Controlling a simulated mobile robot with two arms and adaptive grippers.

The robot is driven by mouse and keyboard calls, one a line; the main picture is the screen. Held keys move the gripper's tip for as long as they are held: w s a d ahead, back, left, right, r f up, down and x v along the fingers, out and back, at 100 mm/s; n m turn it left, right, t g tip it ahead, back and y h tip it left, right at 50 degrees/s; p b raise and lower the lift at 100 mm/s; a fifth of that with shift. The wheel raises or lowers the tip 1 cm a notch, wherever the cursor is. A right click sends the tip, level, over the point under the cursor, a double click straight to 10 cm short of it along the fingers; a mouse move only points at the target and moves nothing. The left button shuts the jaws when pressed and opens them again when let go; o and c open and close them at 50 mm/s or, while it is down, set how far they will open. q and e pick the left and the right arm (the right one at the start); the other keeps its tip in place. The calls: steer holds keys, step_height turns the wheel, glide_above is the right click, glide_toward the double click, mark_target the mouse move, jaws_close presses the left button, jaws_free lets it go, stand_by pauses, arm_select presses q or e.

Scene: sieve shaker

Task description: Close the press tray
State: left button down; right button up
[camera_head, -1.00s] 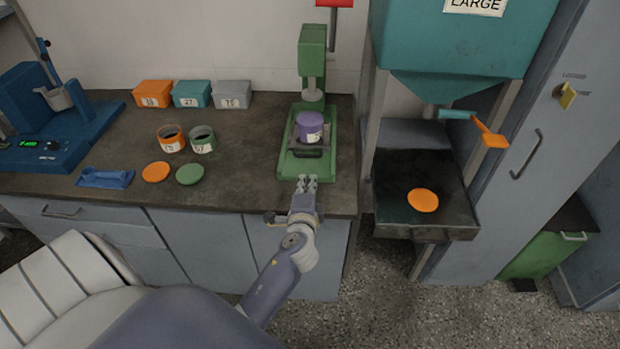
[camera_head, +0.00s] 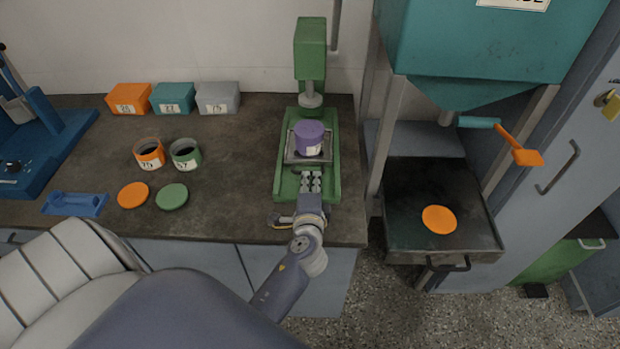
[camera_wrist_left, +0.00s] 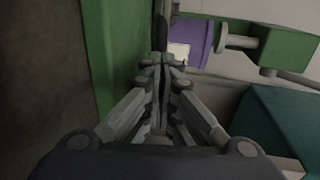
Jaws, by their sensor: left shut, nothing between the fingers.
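The green press (camera_head: 311,60) stands near the right end of the counter. Its grey metal tray (camera_head: 294,158) sits on the green base (camera_head: 283,182) and carries a purple jar (camera_head: 309,136) with a white label. The jar is under the press ram, a little toward the front. My left gripper (camera_head: 311,176) is shut and empty just in front of the tray, over the front of the base. In the left wrist view the shut fingers (camera_wrist_left: 162,75) point toward the purple jar (camera_wrist_left: 190,42); whether they touch the tray is unclear. My right gripper is not in view.
Open orange (camera_head: 149,153) and green (camera_head: 186,154) jars stand left of the press, with their lids in front. A teal hopper (camera_head: 480,45) stands at the right above a dark bin (camera_head: 420,225) holding an orange disc.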

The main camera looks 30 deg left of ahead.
mark_target(312, 151)
arm_select(q)
steer(key=x, duration=0.2)
steer(key=r+x, duration=0.1)
steer(key=x, duration=0.5)
steer(key=shift+w+a+r, duration=0.15)
steer(key=shift+w+r, duration=0.05)
steer(key=shift+w, duration=0.15)
steer(key=shift+r, duration=0.3)
steer(key=shift+a+r, duration=0.1)
